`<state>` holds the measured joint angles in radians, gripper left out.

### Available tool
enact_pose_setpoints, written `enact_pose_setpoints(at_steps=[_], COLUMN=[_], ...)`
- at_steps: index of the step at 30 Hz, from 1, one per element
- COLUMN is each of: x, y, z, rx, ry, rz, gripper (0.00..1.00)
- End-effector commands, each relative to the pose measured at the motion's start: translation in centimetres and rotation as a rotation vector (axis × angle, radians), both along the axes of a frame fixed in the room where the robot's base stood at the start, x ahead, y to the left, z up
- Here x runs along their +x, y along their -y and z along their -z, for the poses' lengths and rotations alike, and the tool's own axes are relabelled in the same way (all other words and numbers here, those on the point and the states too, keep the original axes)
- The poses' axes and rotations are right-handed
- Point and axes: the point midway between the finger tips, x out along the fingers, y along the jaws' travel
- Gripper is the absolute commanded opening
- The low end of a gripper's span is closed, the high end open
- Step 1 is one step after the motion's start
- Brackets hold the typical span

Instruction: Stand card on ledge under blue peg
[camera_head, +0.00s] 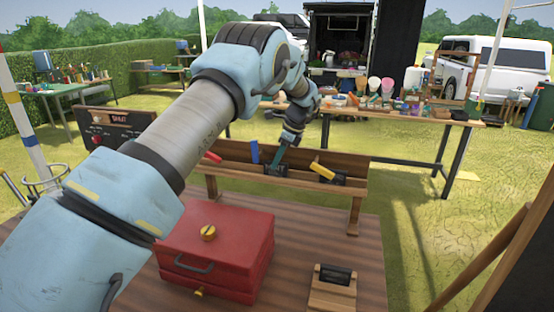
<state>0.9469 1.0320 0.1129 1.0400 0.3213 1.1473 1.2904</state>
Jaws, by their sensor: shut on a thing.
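A wooden ledge with a back board (352,168) stands on the brown table. A red peg (212,157), a blue peg (254,152) and a yellow peg (322,171) stick out from its board. My gripper (279,161) is just right of the blue peg, pointing down, shut on a small dark card (276,170). The card is low at the ledge, below and to the right of the blue peg. I cannot tell whether it touches the ledge. Another dark card (333,179) is on the ledge under the yellow peg.
A red box (218,238) with a brass knob sits in front of the ledge, partly behind my arm. A small wooden stand (330,298) holding a dark card (335,274) is at the front right. The tabletop between box and stand is clear.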

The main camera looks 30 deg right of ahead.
Motion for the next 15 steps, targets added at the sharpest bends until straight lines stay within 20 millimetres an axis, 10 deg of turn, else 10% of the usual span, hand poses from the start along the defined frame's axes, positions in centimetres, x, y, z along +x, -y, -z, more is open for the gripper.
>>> enact_pose_setpoints(at_steps=[15], x=[0.01], y=[-0.01], z=[0.17], rx=[0.0], ry=[0.0], rz=[0.0], gripper=[0.49])
